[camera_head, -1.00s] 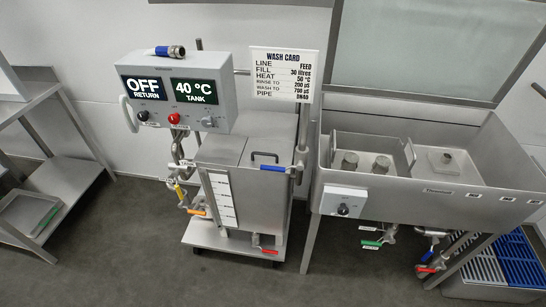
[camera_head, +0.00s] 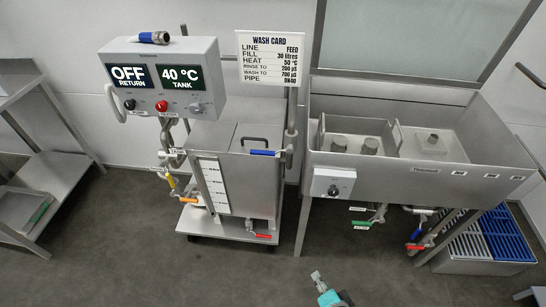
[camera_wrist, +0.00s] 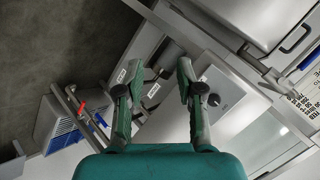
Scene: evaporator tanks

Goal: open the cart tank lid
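The cart tank (camera_head: 240,185) stands in the middle left of the head view, under the control box. Its lid (camera_head: 258,132) lies flat and closed on top, with a dark bar handle (camera_head: 262,140) standing up from it. The lid handle also shows at the upper right of the wrist view (camera_wrist: 297,40).
A steel sink (camera_head: 410,180) with a knob box (camera_head: 333,186) stands close on the right. The floor in front is clear.

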